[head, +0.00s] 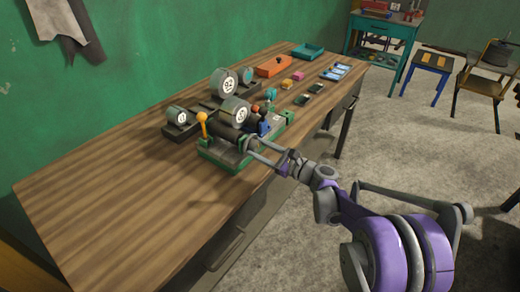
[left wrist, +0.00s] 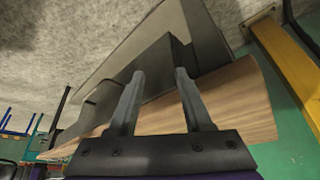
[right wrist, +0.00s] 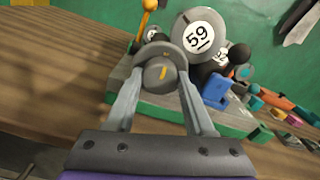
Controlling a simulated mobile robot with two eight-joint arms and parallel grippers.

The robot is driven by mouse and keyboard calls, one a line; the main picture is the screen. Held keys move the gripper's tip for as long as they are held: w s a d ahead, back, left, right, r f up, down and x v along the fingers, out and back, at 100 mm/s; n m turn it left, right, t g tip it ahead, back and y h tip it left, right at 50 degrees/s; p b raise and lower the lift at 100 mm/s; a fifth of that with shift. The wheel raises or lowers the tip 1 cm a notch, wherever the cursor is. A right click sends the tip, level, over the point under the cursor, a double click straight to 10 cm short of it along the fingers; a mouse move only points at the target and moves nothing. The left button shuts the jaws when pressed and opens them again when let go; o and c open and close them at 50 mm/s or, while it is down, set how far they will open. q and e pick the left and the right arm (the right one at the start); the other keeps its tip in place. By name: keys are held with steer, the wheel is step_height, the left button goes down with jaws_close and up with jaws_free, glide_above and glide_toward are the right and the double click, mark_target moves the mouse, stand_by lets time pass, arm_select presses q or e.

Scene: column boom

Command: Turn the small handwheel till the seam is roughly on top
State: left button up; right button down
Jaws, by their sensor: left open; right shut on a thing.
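The small handwheel (right wrist: 152,73) is a grey round knob at the front of the green-based machine (right wrist: 240,122). A short yellow mark shows on its face, running nearly upright in the right wrist view; I cannot tell whether this is the seam. My right gripper (right wrist: 160,80) has its fingers on both sides of the handwheel and is shut on it. In the head view the right gripper (head: 250,146) reaches the machine's front from the right and largely hides the handwheel. My left gripper (left wrist: 158,74) is open and empty, with the tabletop's edge beyond its fingers.
The machine carries a numbered disc (right wrist: 198,36), a yellow-knobbed lever (head: 202,117) and a blue part (right wrist: 216,90). Another gauge (head: 177,116) stands to the left. An orange tray (head: 273,66) and small blocks lie farther back. The table's near left (head: 110,195) is clear.

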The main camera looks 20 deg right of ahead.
steer(key=n, duration=0.4)
steer(key=shift+n, duration=0.4)
steer(key=n, duration=1)
steer(key=shift+n+p, duration=0.35)
steer(key=shift+n, duration=2.25)
steer(key=shift+c, duration=1.3)
jaws_free()
steer(key=v, duration=1.1)
